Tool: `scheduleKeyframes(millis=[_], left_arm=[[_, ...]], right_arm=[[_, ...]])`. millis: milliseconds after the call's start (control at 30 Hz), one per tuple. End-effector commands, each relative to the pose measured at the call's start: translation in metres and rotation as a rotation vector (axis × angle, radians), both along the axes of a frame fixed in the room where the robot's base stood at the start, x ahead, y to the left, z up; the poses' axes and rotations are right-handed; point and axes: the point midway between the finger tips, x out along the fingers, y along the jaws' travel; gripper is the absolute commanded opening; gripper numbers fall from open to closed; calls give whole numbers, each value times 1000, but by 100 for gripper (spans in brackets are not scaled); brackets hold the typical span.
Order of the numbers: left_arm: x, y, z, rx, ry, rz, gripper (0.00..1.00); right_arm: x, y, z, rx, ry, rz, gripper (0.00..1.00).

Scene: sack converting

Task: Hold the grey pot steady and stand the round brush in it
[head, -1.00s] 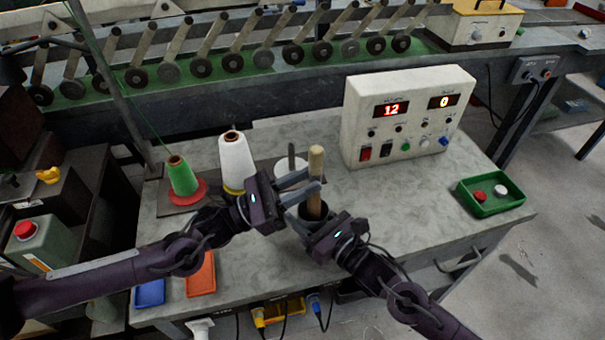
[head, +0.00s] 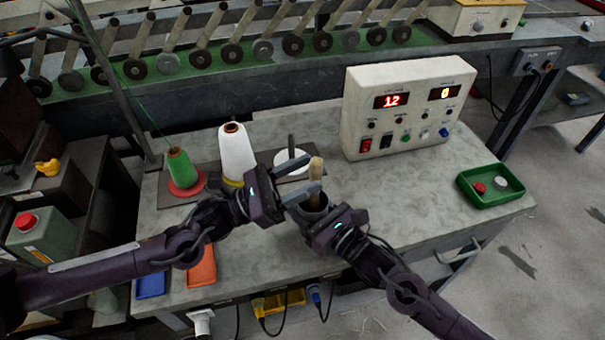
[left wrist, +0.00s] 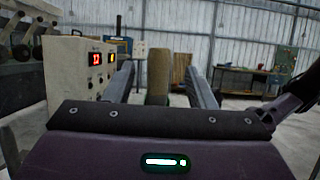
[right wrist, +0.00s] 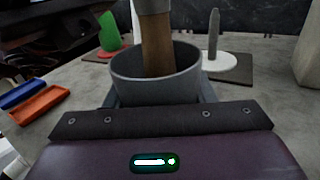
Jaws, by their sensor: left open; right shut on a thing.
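In the right wrist view the brush's wooden shaft (right wrist: 157,45) goes down behind the pot's near rim. My left gripper (head: 311,172) is open, its fingers on either side of the handle, which the left wrist view shows between them (left wrist: 158,80).
Behind the pot are a white disc with a grey spindle (head: 291,160), a white thread cone (head: 236,155) and a green cone (head: 182,168). A control box (head: 408,110) stands at the back. A green tray (head: 497,187) is at right. The bench between is clear.

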Motion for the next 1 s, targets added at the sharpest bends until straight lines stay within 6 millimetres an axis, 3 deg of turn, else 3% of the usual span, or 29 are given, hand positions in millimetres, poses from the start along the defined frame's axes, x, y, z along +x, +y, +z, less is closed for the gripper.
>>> scheduleKeyframes(millis=[533, 700, 1000], left_arm=[[-28, 88, -40, 1, 2, 4, 50], [-32, 101, -45, 1, 1, 2, 50], [-33, 103, -46, 0, 0, 0, 50]], right_arm=[[0, 0, 0, -1, 1, 0, 27], [0, 0, 0, -1, 1, 0, 27], [0, 0, 0, 0, 0, 0, 27]])
